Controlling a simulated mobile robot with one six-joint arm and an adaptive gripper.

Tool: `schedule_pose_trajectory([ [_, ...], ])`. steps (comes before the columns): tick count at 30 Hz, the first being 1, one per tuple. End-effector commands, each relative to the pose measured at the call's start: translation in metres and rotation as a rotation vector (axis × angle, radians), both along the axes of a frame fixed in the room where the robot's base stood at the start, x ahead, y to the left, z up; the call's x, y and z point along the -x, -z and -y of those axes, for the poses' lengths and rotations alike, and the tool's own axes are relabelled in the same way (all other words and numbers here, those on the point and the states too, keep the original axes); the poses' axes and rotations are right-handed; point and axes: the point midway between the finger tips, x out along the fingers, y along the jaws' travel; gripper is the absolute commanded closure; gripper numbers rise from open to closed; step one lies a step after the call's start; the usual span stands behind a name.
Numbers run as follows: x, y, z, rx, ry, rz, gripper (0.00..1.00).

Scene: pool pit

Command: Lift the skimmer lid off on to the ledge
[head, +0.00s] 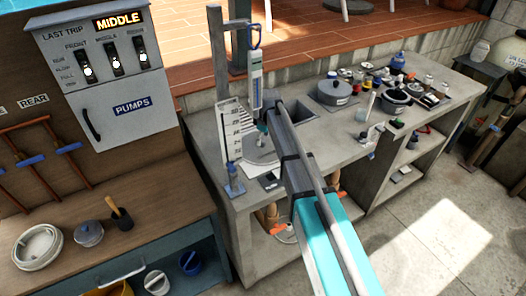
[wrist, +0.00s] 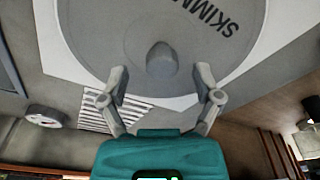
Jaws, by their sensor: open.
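The skimmer lid (wrist: 105,35) fills the upper part of the wrist view. It is a grey disc with dark "SKIMM" lettering and a rounded knob (wrist: 160,58) at its centre, on a paler surround. My gripper (wrist: 161,76) is open, with one finger to each side of the knob's near side and a gap on both sides. I cannot tell how far the fingertips are above the lid. In the head view a grey disc (head: 260,158), which looks like this lid, lies on the concrete ledge (head: 233,197), partly covered by my arm. My gripper is not clear there.
A tall gauge with a marked scale (head: 231,130) stands left of the disc. A square opening (head: 318,112) is behind my arm. A grey lidded pot (head: 337,93) and several small bottles and tools crowd the right of the ledge. A pump panel (head: 110,70) is at left.

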Motion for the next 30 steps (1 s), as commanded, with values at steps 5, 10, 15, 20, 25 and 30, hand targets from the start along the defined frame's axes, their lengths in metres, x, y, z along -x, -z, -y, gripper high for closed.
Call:
schedule_pose_trajectory([
  [5, -0.001, 0.015, -0.001, 0.0, 0.0, -0.001, 0.18],
  [10, -0.001, 0.02, -0.002, -0.001, 0.0, -0.002, 0.18],
  [15, -0.001, 0.019, -0.002, -0.001, 0.0, -0.002, 0.18],
  [20, -0.001, 0.019, -0.002, -0.001, 0.0, -0.002, 0.18],
  [25, 0.0, 0.019, -0.003, -0.001, 0.0, -0.002, 0.18],
  [30, -0.001, 0.019, -0.003, -0.001, 0.0, -0.002, 0.29],
])
